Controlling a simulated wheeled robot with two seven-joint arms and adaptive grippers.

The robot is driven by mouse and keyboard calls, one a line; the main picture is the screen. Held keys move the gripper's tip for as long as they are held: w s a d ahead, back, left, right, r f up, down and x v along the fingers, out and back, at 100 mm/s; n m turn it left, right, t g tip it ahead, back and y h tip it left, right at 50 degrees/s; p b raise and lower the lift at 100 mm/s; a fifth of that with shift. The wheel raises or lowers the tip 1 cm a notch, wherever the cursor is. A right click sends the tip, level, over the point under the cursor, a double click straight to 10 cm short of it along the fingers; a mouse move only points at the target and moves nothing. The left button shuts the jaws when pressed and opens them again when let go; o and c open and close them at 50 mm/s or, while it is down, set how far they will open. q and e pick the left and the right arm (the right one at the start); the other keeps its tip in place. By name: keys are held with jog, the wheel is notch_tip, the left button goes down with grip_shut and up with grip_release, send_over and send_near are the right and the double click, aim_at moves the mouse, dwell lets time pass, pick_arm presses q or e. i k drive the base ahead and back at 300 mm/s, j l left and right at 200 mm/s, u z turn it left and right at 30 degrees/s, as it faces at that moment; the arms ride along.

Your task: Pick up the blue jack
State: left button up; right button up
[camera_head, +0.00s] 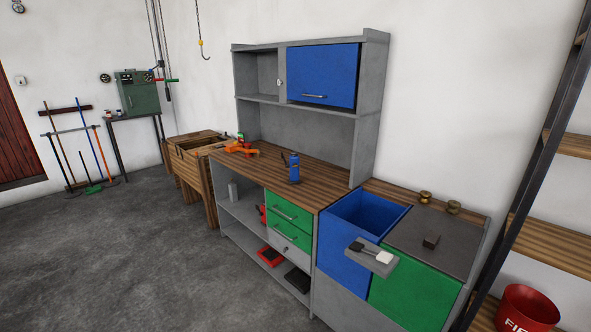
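The blue jack (294,170) stands upright on the wooden top of the workbench (268,176), near the middle of its length. A small dark part sticks out at its upper left. Nothing touches it from above. Neither of my grippers shows in the head view.
An orange tool (240,148) lies left of the jack. A shelf unit with a blue door (322,77) rises behind. Grey floor lies clear at front left.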

aim_at(294, 179)
jog(key=i+j+z, duration=0.35)
jog(key=i+j, duration=0.35)
jog(key=i+j+z, duration=0.4)
jog(key=i+j, duration=0.2)
jog(key=j, duration=0.25)
jog(key=i+j+z, duration=0.15)
jog(key=j, duration=0.3)
jog(key=i+j+z, duration=0.2)
jog(key=i+j, duration=0.15)
jog(key=j, duration=0.2)
jog(key=i+j+z, duration=0.2)
jog(key=j, duration=0.35)
jog(key=i+j+z, duration=0.15)
jog(key=j, duration=0.4)
jog(key=k+j, duration=0.35)
jog(key=j, duration=0.15)
